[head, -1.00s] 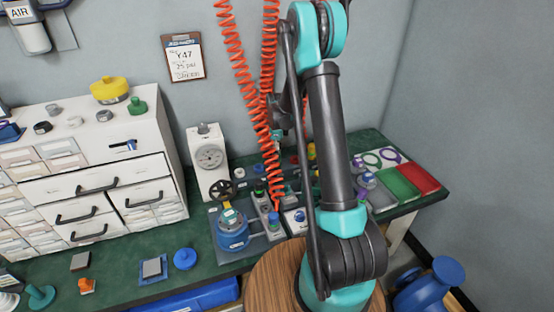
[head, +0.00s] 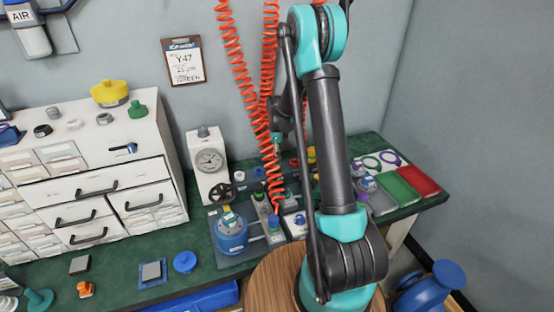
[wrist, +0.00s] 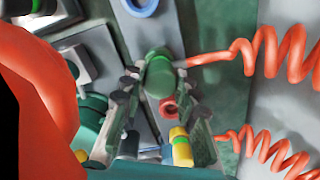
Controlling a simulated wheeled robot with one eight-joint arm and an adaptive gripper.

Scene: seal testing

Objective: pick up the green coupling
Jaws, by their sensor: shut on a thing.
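The green coupling (wrist: 158,76) is a short green cylinder with a rounded top, in the middle of the wrist view. My gripper (wrist: 157,82) has one finger on each side of it and is shut on it. The end of an orange coiled hose (wrist: 262,50) reaches the coupling's right side in the wrist view; I cannot tell whether they are joined. In the head view my arm hides most of the gripper area, and I cannot pick out the held coupling there.
A blue round vessel (head: 231,236) and a white gauge stand (head: 208,160) are left of my arm on the green bench. Coiled orange hoses (head: 240,80) hang close to the arm. Green (head: 397,190) and red (head: 418,180) trays lie at right. A drawer cabinet (head: 95,190) stands left.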

